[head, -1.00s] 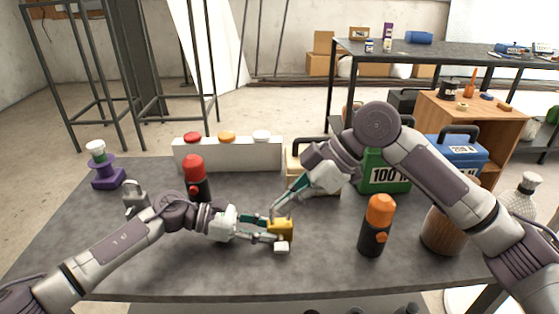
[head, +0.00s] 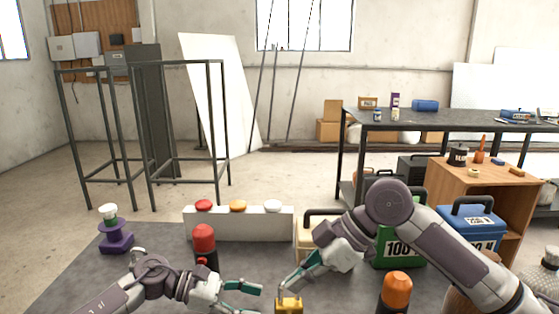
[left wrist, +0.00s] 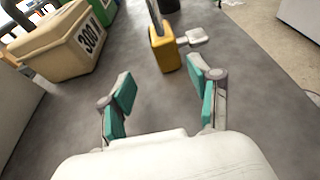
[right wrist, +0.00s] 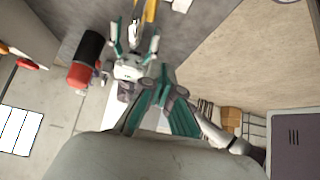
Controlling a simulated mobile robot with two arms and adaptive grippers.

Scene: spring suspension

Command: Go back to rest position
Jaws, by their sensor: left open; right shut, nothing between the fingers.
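My left gripper (head: 243,296) is open and empty, left of a yellow block (head: 288,304) on the dark table and apart from it. In the left wrist view its teal fingers (left wrist: 163,100) are spread, with the yellow block (left wrist: 166,54) ahead of them. A thin grey part rises from the block; I cannot tell what it is. My right gripper (head: 284,284) is shut and empty, just above the block in the head view; I cannot tell whether it touches. In the right wrist view its teal fingers (right wrist: 152,98) are together.
A red-topped bottle (head: 204,240) stands behind my left arm, an orange-topped one (head: 396,290) right of the block. A white box with coloured buttons (head: 238,224), a beige case (head: 308,240) and a green canister (head: 398,254) stand farther back. A purple stand (head: 116,238) is at left.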

